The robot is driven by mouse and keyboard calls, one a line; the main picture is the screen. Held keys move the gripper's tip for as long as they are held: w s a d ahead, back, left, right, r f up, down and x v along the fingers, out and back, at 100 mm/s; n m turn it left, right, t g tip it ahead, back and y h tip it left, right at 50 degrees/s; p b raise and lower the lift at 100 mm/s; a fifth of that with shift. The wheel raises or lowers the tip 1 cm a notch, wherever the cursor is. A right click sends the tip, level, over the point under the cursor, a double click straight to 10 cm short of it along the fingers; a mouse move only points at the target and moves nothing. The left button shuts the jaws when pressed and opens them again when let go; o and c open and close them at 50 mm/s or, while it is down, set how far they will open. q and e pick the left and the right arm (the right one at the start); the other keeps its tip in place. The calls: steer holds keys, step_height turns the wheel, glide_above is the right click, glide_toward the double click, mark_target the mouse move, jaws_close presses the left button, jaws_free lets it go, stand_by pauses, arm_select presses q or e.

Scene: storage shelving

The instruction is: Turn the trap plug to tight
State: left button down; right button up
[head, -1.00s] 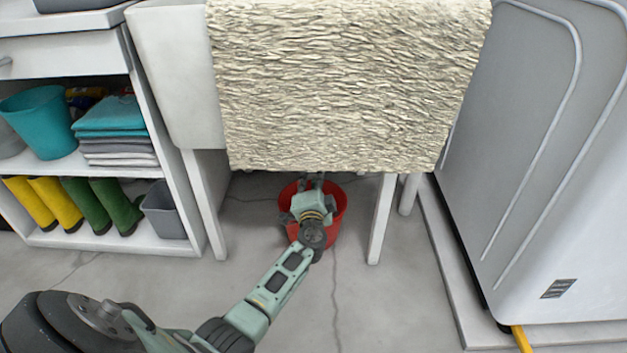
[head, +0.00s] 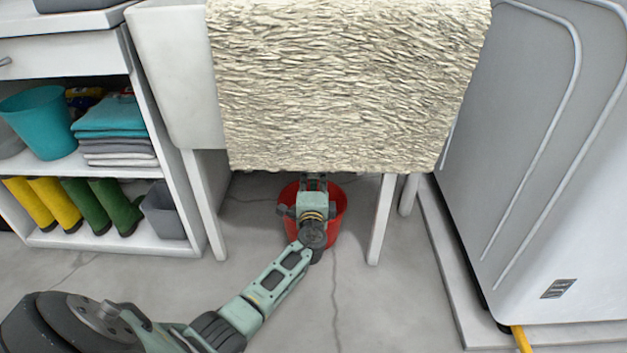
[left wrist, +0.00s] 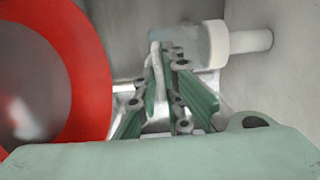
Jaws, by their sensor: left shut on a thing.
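My left gripper (head: 314,183) reaches over the red bucket under the sink, its fingertips hidden by the hanging cloth. In the left wrist view, the green fingers (left wrist: 168,85) are shut on a thin pale piece, which looks like the grip of the trap plug (left wrist: 157,72). Behind it is a grey, rounded trap body (left wrist: 195,43), joined on the right to a white pipe (left wrist: 245,40). The fingers hide part of the plug, so I cannot tell how tight it is. My right gripper is not in view.
The red bucket (head: 338,203) stands on the floor below the gripper; its rim (left wrist: 90,70) is close at the left. Sink legs (head: 381,220) flank it. The textured cloth (head: 350,85) hangs in front. A white appliance (head: 560,180) is at right, shelving (head: 110,241) at left.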

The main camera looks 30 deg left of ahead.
arm_select(q)
steer(key=shift+d+f, duration=0.1)
steer(key=c, duration=1.9)
jaws_free()
steer(key=shift+o, duration=0.2)
steer(key=v, duration=0.7)
steer(key=shift+s, duration=0.25)
